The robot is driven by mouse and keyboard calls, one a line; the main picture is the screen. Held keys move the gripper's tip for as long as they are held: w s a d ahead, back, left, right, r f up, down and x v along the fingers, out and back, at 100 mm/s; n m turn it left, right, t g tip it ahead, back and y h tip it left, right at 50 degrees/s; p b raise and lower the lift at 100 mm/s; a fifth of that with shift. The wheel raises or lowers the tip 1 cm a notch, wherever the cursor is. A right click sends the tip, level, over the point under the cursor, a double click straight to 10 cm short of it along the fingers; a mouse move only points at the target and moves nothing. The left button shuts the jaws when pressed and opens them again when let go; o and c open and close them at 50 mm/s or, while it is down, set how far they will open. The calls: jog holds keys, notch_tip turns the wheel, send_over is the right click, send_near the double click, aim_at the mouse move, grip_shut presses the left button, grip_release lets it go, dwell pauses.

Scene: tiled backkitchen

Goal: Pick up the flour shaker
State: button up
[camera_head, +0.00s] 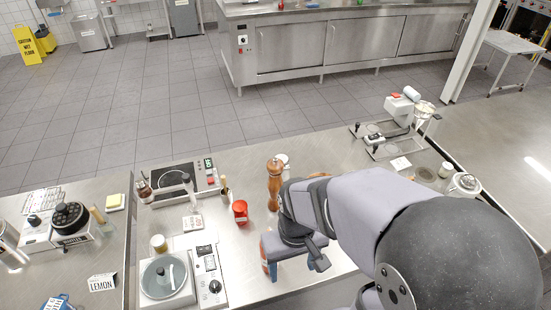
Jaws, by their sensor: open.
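I cannot tell for sure which thing is the flour shaker. A small pale-topped container (284,159) stands just behind the tall wooden mill (274,183), and its lower part is hidden. It could be the shaker, but no label is readable. My gripper (295,261) is open, low over the steel counter and nearer to me than the mill. My own wrist hides part of the space around its fingers. A reddish-brown thing (265,255) shows partly beside the left finger; I cannot tell whether they touch.
A red can (240,211) stands left of the mill. A scale with a round pan (165,278) and a jar (159,243) are at the left, with a dark hotplate (176,176) behind. A metal slicer-like device (385,135) stands at the right. Counter between mill and device is fairly clear.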

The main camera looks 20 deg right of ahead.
aim_at(286, 165)
notch_tip(286, 165, up, 5)
jog(key=w+d+r+t+h+b, duration=0.15)
jog(key=w+d+t, duration=0.35)
jog(key=w+d, duration=0.65)
jog(key=w+d+t+h+b, duration=0.15)
jog(key=w+d+t, duration=0.4)
jog(key=w, duration=1.15)
jog(key=shift+w+a+f+n+t+y+b, duration=0.2)
jog(key=shift+w+a+f+n+t+y, duration=0.2)
jog(key=shift+w+f+n+y, duration=0.85)
jog(key=shift+w+a+f+n+t+y+b, duration=0.2)
jog(key=shift+w+a+f+t+y, duration=0.4)
jog(key=shift+f+y, duration=1.4)
jog(key=shift+w+a+f+n+t+y+b, duration=0.25)
jog(key=shift+w+f+n+y, duration=0.7)
jog(key=shift+f, duration=1.35)
jog(key=p+x, duration=0.1)
jog(key=x, duration=0.1)
jog(key=p+x, duration=0.1)
jog(key=x, duration=0.1)
jog(key=shift+a+r+p, duration=0.2)
jog(key=shift+a+p, duration=0.15)
jog(key=shift+a, duration=0.05)
jog(key=shift+w+a+f, duration=0.15)
jog(key=shift+w+f, duration=0.1)
jog(key=shift+w, duration=0.25)
